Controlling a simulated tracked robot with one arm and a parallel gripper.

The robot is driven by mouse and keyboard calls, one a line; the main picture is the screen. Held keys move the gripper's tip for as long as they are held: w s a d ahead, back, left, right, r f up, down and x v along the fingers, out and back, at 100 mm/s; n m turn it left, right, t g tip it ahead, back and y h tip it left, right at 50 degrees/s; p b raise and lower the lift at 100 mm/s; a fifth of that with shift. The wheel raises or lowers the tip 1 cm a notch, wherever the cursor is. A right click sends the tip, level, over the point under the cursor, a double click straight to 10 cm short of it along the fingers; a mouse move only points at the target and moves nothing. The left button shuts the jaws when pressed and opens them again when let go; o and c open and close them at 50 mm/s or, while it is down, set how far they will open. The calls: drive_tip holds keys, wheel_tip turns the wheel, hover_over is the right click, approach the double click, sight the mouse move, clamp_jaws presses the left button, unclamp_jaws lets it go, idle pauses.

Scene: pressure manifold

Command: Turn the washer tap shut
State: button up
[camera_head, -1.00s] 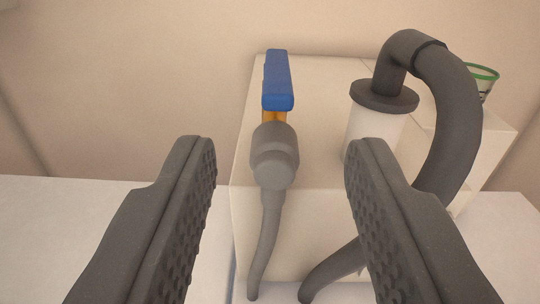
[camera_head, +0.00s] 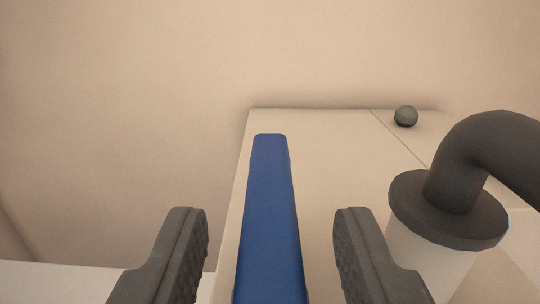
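The tap's blue lever handle (camera_head: 269,222) stands large in the middle of the view, long and pointing away from me toward the back wall. My gripper (camera_head: 268,225) is open, with one dark ridged finger on each side of the lever. There is a clear gap between the lever and each finger, and neither touches it in the picture. The tap's body and the hose below it are out of view.
A dark bent pipe with a round flange (camera_head: 448,210) on a white cylinder stands close to the right finger. The cream block (camera_head: 335,150) lies beneath, with a small grey-green ball (camera_head: 406,116) at its back right. A plain wall is behind; the left side is free.

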sight(270, 209)
drive_tip(key=shift+w, duration=1.4)
drive_tip(key=shift+c, duration=0.3)
clamp_jaws()
drive_tip(key=shift+a, duration=0.2)
drive_tip(key=shift+d, duration=0.2)
drive_tip(key=shift+h, duration=0.3)
